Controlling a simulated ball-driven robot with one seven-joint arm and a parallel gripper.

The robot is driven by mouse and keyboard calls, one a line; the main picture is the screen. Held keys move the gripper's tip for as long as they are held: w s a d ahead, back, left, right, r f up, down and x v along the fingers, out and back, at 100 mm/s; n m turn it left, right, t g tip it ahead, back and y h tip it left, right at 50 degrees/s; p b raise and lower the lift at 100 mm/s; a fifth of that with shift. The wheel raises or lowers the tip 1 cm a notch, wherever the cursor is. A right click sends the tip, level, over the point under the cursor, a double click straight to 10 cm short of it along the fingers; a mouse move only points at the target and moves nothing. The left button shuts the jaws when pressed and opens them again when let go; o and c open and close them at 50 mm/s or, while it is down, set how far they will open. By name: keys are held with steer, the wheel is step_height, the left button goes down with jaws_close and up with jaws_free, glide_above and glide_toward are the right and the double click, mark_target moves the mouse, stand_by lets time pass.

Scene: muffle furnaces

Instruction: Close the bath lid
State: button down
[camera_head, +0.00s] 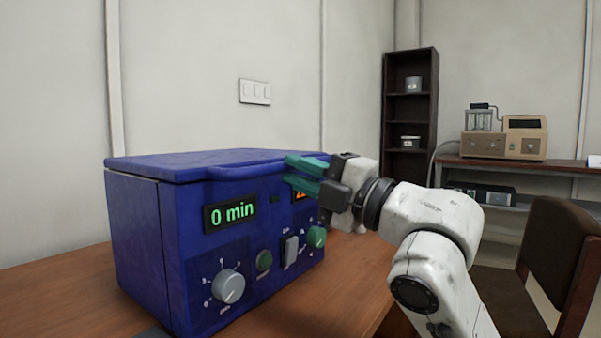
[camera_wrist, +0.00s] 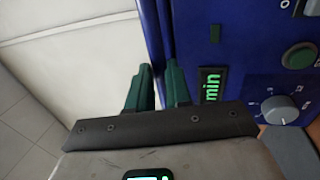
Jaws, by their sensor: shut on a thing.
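The bath is a dark blue box (camera_head: 145,225) on the wooden table, with a "0 min" display and knobs on its front. Its blue lid (camera_head: 185,165) lies flat across the top, level with a thin seam under it. In the wrist view the lid's edge (camera_wrist: 153,35) runs down between the fingers. My gripper (camera_head: 303,176) has green fingers and is at the lid's front edge, near its right end. It is shut on this edge, one finger above and one below. The wrist view also shows my gripper (camera_wrist: 157,85); the exact contact is partly hidden by the fingers.
The wooden table (camera_head: 345,280) has bare room to the right of the bath. A brown chair (camera_head: 560,260) stands at the right. Behind are a dark shelf (camera_head: 410,60) and a side bench with a beige instrument (camera_head: 505,145). A white wall is behind the bath.

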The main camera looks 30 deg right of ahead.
steer(key=shift+w+a+f+g, duration=0.1)
steer(key=shift+w+f+g, duration=0.1)
steer(key=shift+f, duration=0.3)
steer(key=shift+w+a+f+g, duration=0.1)
steer(key=shift+w+f, duration=0.05)
steer(key=shift+f, duration=0.3)
steer(key=c, duration=1.3)
jaws_free()
steer(key=shift+f, duration=0.1)
steer(key=shift+o, duration=1.2)
steer(key=shift+r, duration=0.2)
steer(key=shift+d, duration=0.1)
steer(key=b+v, duration=0.3)
steer(key=v, duration=0.8)
